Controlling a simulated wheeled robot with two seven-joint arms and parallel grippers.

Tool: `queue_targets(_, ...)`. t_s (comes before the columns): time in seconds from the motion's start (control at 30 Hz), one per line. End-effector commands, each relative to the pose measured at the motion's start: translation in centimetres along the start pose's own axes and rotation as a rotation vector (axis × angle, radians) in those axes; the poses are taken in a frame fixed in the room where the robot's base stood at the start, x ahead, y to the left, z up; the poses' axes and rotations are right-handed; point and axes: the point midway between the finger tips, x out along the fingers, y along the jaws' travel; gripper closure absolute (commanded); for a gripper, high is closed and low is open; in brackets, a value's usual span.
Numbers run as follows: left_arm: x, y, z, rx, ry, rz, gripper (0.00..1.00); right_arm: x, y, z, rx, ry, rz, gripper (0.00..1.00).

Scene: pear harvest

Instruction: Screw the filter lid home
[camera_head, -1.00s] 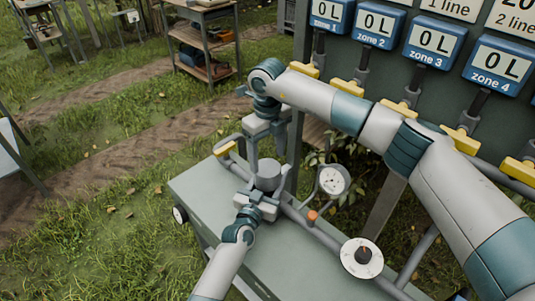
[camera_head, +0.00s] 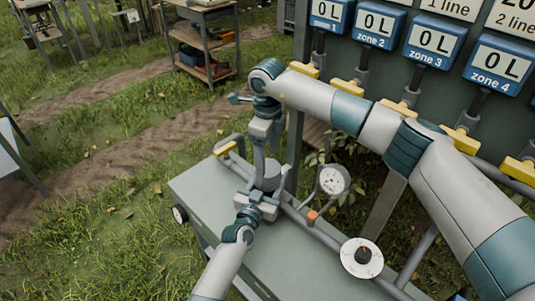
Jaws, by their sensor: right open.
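The filter lid (camera_head: 268,183) is a dark grey round piece on top of the filter, at the pipe over the bench. My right gripper (camera_head: 268,164) comes down from above, its open fingers at the lid; whether they touch it I cannot tell. My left gripper (camera_head: 264,190) reaches in from below, with its fingers on either side of the filter. Whether they grip it is unclear. The filter body is mostly hidden by the grippers, and the lid's thread does not show.
A dial gauge (camera_head: 333,180) stands right of the filter on the grey pipe. An orange knob (camera_head: 312,216) and a round white dial (camera_head: 362,257) are further along. The green-grey bench (camera_head: 215,208) is below. Blue zone meters (camera_head: 435,45) with yellow valve handles line the panel behind.

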Motion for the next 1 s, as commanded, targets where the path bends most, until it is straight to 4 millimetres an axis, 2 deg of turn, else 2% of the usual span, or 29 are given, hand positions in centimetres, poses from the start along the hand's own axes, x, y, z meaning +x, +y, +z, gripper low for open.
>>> queue_targets(0.6,-0.1,-0.1,0.1,0.005,-0.002,-0.001,1.0,6.7,0.1,0.0,0.002,0.001,0.002,0.31)
queue_targets(0.77,-0.1,-0.1,0.1,0.005,-0.002,-0.001,1.0,7.6,0.0,0.0,0.001,0.0,0.001,0.31)
queue_targets(1.0,-0.1,-0.1,0.1,0.005,-0.002,-0.001,1.0,7.7,0.0,0.0,0.0,0.0,0.0,0.31)
